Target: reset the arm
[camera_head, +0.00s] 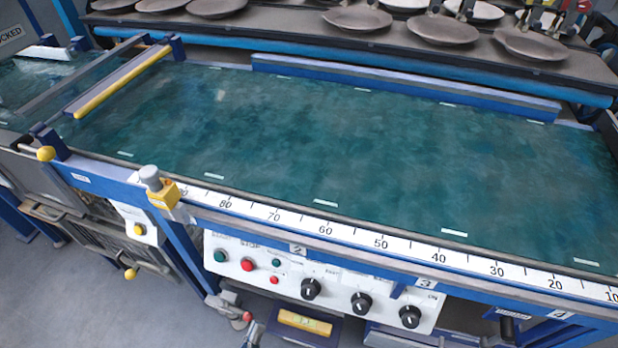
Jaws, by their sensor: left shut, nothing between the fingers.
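No gripper of mine can be made out clearly in the head view, and no arm reaches over the machine. The plate dryer's long green-blue bed (330,140) fills the middle and is bare. A white scale (345,234) with printed numbers runs along its front edge. Below it is a white control panel (325,283) with several black knobs, green and red buttons.
A raised shelf (330,38) at the back carries several round plates (445,30). A blue bar with a yellow rail (122,82) crosses the bed at left. A yellow clamp with a grey knob (158,187) stands at the front edge. Grey floor (60,300) is free at lower left.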

